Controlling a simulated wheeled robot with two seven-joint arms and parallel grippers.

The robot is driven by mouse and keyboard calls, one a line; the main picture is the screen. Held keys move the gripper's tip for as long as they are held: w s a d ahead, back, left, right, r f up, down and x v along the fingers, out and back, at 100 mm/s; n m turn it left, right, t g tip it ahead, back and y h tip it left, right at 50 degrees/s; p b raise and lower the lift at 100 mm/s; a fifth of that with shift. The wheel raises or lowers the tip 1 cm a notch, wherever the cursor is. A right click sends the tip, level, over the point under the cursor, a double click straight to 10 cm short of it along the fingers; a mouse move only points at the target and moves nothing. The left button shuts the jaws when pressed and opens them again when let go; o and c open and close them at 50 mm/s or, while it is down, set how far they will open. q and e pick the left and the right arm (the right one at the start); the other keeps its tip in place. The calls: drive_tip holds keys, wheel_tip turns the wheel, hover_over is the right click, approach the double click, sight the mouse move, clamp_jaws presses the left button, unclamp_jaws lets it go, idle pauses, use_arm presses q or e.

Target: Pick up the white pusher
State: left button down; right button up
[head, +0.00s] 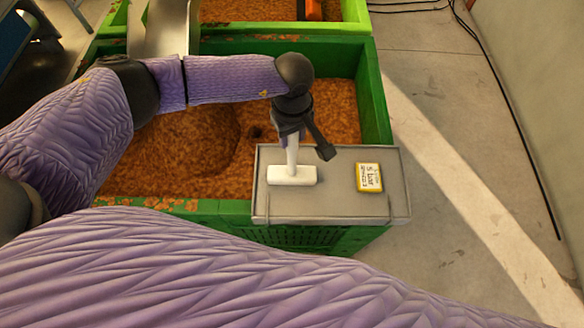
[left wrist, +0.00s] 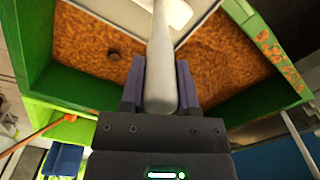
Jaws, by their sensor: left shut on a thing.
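The white pusher (head: 292,174) has an upright handle and a wide flat head at its lower end. In the head view it is over the grey tray (head: 340,205) at the front right corner of the green crate. I cannot tell whether its head touches the tray. My left gripper (head: 291,135) is shut on the upper part of the handle. In the left wrist view the white handle (left wrist: 161,60) runs between the two fingers of the gripper (left wrist: 160,85). My right gripper is not in view.
The green crate (head: 375,95) holds brown granular material. A small yellow-edged label block (head: 369,177) lies on the tray, right of the pusher. A second green crate (head: 355,15) stands behind. The floor (head: 450,130) to the right is clear apart from black cables (head: 500,85).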

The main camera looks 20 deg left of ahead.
use_arm(q)
drive_tip(key=shift+r, duration=0.15)
idle(0.8)
wheel_tip(320, 180, up, 10)
drive_tip(key=shift+f+p, duration=0.1)
drive_tip(key=shift+p, duration=0.3)
